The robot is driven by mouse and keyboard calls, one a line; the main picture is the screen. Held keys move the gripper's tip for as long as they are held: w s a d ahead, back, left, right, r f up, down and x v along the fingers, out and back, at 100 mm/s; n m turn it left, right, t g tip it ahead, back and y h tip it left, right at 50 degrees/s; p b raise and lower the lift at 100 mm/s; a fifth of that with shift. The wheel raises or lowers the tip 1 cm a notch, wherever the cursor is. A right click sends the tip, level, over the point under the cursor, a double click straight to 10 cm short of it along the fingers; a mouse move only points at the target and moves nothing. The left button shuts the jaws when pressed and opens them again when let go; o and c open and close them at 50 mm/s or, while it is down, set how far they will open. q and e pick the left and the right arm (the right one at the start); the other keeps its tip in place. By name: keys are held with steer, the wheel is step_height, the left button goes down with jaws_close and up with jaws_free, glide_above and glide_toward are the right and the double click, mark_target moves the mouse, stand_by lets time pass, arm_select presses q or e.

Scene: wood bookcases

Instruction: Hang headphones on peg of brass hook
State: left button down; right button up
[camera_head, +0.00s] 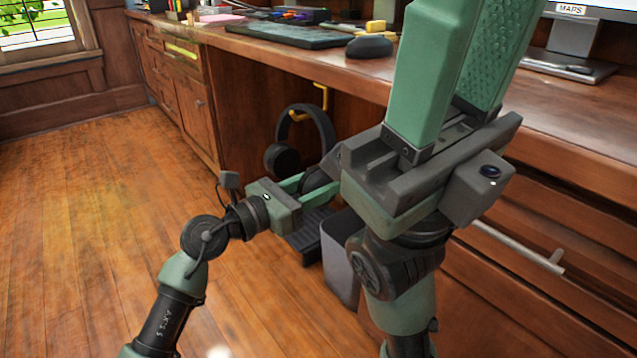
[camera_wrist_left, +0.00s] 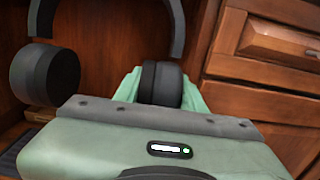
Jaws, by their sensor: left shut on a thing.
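The black headphones (camera_head: 327,124) hang upright under the desk top, band up. The brass hook (camera_head: 323,97) shows at the top of the band, its peg overlapping the band in the head view; I cannot tell whether the band rests on it. My left gripper (camera_head: 312,182) is shut on one ear cup. In the left wrist view the held cup (camera_wrist_left: 161,83) sits between the green fingers and the other cup (camera_wrist_left: 45,74) is free at left. The hook is not visible there. My right gripper (camera_head: 465,60) is close to the head camera, fingers up and apart, tips cut off.
The wooden desk (camera_head: 255,46) carries a dark tablet (camera_head: 285,36), a dark rounded object (camera_head: 369,46) and a monitor stand (camera_head: 565,62). A grey bin (camera_head: 341,262) stands below, near my arms. Drawers (camera_head: 185,88) lie at left. The wood floor (camera_head: 90,220) is clear at left.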

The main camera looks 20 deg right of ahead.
stand_by(0.4)
arm_select(q)
steer(key=c, duration=0.8)
jaws_free()
steer(key=shift+o, duration=0.2)
steer(key=shift+a, duration=0.1)
